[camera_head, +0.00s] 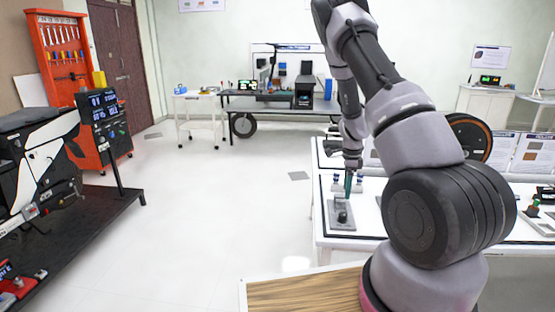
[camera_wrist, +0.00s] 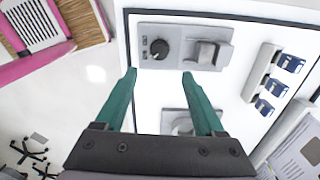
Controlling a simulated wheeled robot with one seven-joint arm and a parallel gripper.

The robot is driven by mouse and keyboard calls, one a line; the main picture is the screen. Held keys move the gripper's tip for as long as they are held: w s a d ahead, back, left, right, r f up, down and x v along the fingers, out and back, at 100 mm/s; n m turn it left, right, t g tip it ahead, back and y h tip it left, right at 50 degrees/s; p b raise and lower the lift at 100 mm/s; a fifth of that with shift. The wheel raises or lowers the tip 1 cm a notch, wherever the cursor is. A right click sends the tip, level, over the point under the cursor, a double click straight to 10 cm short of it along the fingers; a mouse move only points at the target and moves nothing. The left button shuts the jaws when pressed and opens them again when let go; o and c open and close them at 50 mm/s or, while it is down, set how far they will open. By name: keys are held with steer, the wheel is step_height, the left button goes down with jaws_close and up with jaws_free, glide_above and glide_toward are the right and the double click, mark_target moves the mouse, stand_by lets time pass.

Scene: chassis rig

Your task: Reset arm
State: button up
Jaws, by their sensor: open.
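My arm reaches over a white table (camera_head: 354,228) at the right in the head view. My gripper (camera_head: 348,186) points down above the table, near a grey control box with a black knob (camera_head: 342,216). In the wrist view my gripper (camera_wrist: 160,78) shows two green fingers spread apart with nothing between them. The grey box (camera_wrist: 183,46) lies ahead of the fingertips, with its black knob (camera_wrist: 159,49) on the left and a grey rocker-like part on the right. Another grey fixture (camera_wrist: 176,118) shows between the fingers, partly hidden by the gripper.
Several small blue-topped parts (camera_wrist: 277,85) stand in a holder right of the box. A black wheel (camera_head: 470,138) and display boards (camera_head: 535,153) stand farther back on the right. A motorcycle on a dark platform (camera_head: 95,235) is at left. The floor between is clear.

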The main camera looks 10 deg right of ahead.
steer(key=s+a+r+n+t+y, duration=0.1)
steer(key=s+a+r+n, duration=0.2)
steer(key=r, duration=0.6)
steer(key=s+a+r+n+t+y, duration=0.15)
steer(key=a+r, duration=0.25)
steer(key=r, duration=0.5)
steer(key=s+a+r+n+t, duration=0.1)
steer(key=s+a+r+n, duration=0.2)
steer(key=r, duration=0.6)
steer(key=s+a+r+n+t, duration=0.2)
steer(key=s+r+n, duration=0.3)
steer(key=s+r, duration=0.2)
steer(key=s+a+r+n+t, duration=0.1)
steer(key=s+a+r+n, duration=0.2)
steer(key=s, duration=0.9)
step_height(320, 180, up, 4)
steer(key=shift+s+a+f+n+t, duration=0.1)
steer(key=shift+s+a+n+t, duration=0.25)
steer(key=shift+n, duration=0.8)
